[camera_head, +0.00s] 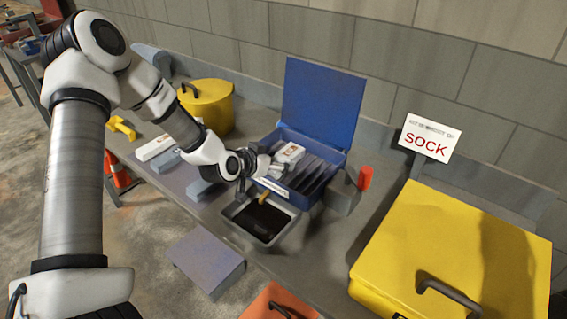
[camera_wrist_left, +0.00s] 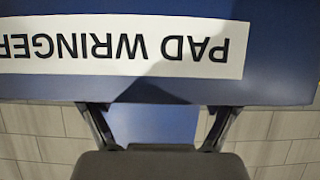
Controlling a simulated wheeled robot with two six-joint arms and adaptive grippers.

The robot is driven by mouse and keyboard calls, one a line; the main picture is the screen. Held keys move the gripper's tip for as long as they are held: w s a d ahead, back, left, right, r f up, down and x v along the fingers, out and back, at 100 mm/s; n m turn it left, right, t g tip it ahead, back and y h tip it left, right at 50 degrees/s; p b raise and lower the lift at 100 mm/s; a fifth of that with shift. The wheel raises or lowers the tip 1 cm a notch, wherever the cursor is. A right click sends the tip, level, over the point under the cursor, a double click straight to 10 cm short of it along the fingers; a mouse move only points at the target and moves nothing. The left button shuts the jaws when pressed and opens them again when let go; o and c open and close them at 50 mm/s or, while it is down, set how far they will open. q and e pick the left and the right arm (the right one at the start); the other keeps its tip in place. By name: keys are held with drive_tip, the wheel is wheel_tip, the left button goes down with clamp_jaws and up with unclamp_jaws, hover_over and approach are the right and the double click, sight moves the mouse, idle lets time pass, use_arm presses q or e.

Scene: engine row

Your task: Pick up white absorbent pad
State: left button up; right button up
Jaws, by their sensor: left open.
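A white block-like thing (camera_head: 290,152) with a small mark lies in the blue open box (camera_head: 345,160); it may be the absorbent pad, but I cannot be sure. My left gripper (camera_head: 262,165) is open at the near left side of the box, just left of the white thing. In the left wrist view the open fingers (camera_wrist_left: 158,107) face a blue surface with an upside-down white label (camera_wrist_left: 120,45) reading "PAD WRINGER". No pad shows between the fingers there. My right gripper is out of view.
A yellow tub (camera_head: 207,105) stands behind my arm.

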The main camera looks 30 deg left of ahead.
sight(282, 158)
use_arm(q)
drive_tip(key=x, duration=0.4)
drive_tip(key=shift+a+f, duration=0.1)
drive_tip(key=c, duration=1.2)
drive_tip(key=shift+c, duration=0.2)
